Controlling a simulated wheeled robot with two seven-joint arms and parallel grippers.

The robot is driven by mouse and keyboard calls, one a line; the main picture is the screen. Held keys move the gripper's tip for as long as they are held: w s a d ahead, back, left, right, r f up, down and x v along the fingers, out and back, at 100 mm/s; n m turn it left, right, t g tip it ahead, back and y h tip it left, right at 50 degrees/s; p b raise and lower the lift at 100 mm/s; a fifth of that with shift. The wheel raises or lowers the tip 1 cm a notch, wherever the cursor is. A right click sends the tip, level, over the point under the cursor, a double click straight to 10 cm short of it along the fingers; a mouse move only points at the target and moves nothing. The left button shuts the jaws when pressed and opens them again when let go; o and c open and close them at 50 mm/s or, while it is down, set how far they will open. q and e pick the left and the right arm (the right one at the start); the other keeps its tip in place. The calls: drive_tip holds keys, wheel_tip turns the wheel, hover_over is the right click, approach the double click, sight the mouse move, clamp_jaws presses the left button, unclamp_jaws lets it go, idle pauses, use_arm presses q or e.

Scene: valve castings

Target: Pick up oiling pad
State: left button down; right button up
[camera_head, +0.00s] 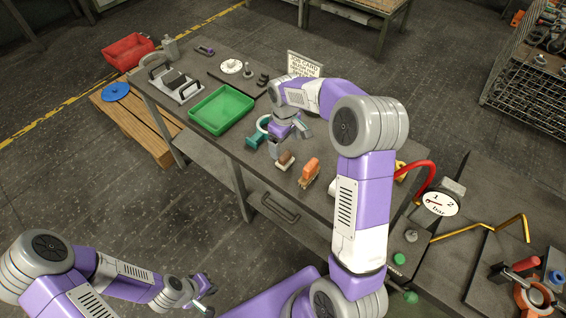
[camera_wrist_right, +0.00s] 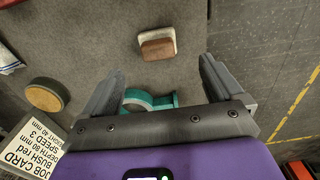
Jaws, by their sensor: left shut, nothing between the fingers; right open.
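A small block with a brown top and a pale base, which looks like the oiling pad (camera_head: 285,160), lies on the table near its front edge. In the right wrist view the pad (camera_wrist_right: 157,45) lies ahead of the fingertips, with nothing touching it. My right gripper (camera_head: 288,138) is open and empty above the table, just behind the pad; its spread fingers also show in the right wrist view (camera_wrist_right: 160,75). My left gripper (camera_head: 205,291) is shut and empty, low in front of the table and away from it.
A teal holder with a pale ring (camera_head: 258,135) stands beside my right gripper. An orange-brown object (camera_head: 309,172) stands right of the pad. A green tray (camera_head: 221,109) lies to the left. A job card (camera_head: 304,66) stands behind. A gauge (camera_head: 438,204) is at the right.

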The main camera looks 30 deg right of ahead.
sight(285, 155)
drive_tip(key=f+b, duration=0.1)
drive_tip(key=f, duration=0.3)
drive_tip(key=f+b, duration=0.1)
drive_tip(key=f, duration=0.2)
drive_tip(key=shift+d+f, duration=0.2)
drive_tip(key=shift+f, duration=0.2)
drive_tip(key=shift+c, duration=0.2)
drive_tip(key=c, duration=1.1)
wheel_tip(285, 155, up, 10)
drive_tip(key=p, duration=0.2)
drive_tip(key=shift+r+p, duration=0.1)
drive_tip(key=shift+p, duration=0.2)
drive_tip(key=o, duration=0.5)
drive_tip(key=shift+c, duration=0.2)
drive_tip(key=c, duration=0.3)
